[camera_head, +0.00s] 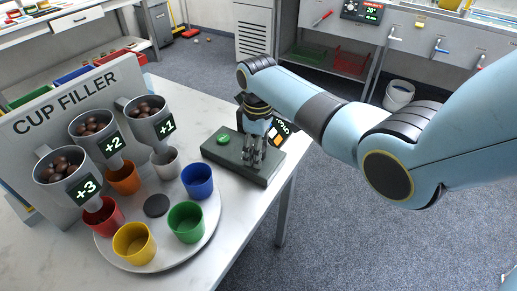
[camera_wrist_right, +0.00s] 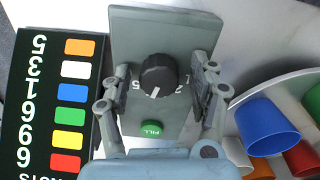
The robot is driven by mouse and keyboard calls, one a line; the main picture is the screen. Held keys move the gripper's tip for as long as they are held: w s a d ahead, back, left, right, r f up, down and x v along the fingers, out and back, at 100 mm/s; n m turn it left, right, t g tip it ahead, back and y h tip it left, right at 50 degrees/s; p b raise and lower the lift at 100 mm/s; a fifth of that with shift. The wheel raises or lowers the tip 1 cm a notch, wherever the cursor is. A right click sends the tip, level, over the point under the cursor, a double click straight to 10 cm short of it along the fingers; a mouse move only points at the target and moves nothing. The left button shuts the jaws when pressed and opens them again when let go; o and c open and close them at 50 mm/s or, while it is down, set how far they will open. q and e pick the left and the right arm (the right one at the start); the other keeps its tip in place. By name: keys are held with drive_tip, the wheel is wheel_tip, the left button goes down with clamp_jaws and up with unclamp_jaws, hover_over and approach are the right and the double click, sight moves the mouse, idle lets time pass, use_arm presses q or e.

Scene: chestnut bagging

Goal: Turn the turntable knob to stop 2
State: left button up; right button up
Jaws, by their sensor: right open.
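The black knob (camera_wrist_right: 158,76) sits on the grey control box (camera_head: 267,175), with a white pointer mark facing down toward the green FILL button (camera_wrist_right: 152,128) in the right wrist view. A 2 and a 5 are partly readable beside it; I cannot tell its exact stop. My right gripper (camera_wrist_right: 160,82) is open, with one finger on each side of the knob; contact is not clear. In the head view the right gripper (camera_head: 254,152) hides the knob. The turntable (camera_head: 163,228) carries blue (camera_head: 197,181), green (camera_head: 186,223), yellow, red, orange and white cups. My left gripper is out of view.
A CUP FILLER board (camera_head: 68,100) holds chestnut hoppers marked +1, +2 and +3 above the cups. A colour-and-number sign (camera_wrist_right: 32,100) stands beside the box. The box sits near the table's right edge; bare table (camera_head: 215,110) lies behind it.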

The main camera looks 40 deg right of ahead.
drive_tip(key=c, duration=1.1)
drive_tip(key=shift+c, duration=0.2)
drive_tip(key=shift+r+n+p, duration=0.15)
drive_tip(key=shift+n+p, duration=0.7)
drive_tip(key=shift+n, duration=0.05)
drive_tip(key=n+p, duration=0.1)
drive_tip(key=n, duration=0.1)
drive_tip(key=shift+n+p, duration=0.3)
drive_tip(key=n+p, duration=0.1)
drive_tip(key=n, duration=0.2)
drive_tip(key=shift+w+n, duration=0.1)
drive_tip(key=shift+n, duration=0.2)
drive_tip(key=shift+n+p, duration=0.65)
drive_tip(key=shift+n, duration=1.15)
